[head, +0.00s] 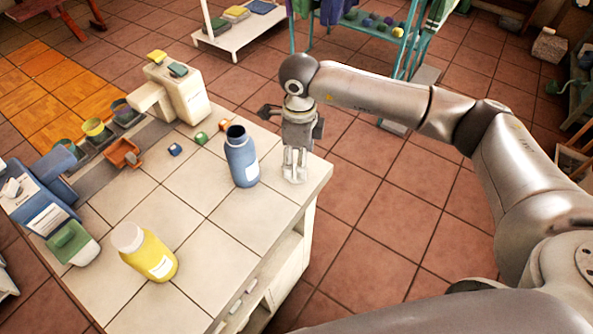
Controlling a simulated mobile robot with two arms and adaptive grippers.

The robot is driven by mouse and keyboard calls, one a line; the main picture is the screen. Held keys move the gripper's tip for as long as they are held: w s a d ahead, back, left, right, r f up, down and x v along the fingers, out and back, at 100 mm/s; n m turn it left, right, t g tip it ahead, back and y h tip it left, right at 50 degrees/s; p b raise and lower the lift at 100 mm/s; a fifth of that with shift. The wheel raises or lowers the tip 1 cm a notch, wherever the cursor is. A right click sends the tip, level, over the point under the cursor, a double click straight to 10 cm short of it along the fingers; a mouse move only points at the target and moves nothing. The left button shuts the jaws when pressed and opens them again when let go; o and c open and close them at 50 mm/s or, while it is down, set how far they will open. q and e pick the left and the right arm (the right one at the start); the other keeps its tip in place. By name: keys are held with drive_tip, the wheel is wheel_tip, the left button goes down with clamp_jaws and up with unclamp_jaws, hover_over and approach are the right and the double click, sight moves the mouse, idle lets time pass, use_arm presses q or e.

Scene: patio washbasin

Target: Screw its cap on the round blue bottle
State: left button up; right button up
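The round blue bottle (243,166) stands upright on the tiled counter near its right edge. Its dark mouth is open, with no cap on it. A small blue cap (175,150) lies on the counter to the left of the bottle. A green cap (201,138) and an orange cap (226,125) lie nearby, closer to the bottle. My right gripper (294,177) points down by the counter's right edge, to the right of the bottle and apart from it. My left gripper is not in view.
A yellow bottle (152,253) with a white cap stands at the counter's front left. A beige faucet-like block (182,95) stands behind the caps. An orange tray (123,153), several pots and a blue-and-white box (40,198) line the left side. The middle tiles are clear.

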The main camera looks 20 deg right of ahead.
drive_tip(key=shift+w+f, duration=0.1)
drive_tip(key=shift+f, duration=0.15)
drive_tip(key=f, duration=0.1)
drive_tip(key=f+p, duration=0.1)
drive_tip(key=f, duration=0.2)
drive_tip(key=shift+w+a+f+p, duration=0.15)
drive_tip(key=shift+w+f+p, duration=0.15)
drive_tip(key=shift+f, duration=0.1)
drive_tip(key=shift+c, duration=0.4)
drive_tip(key=c, duration=0.7)
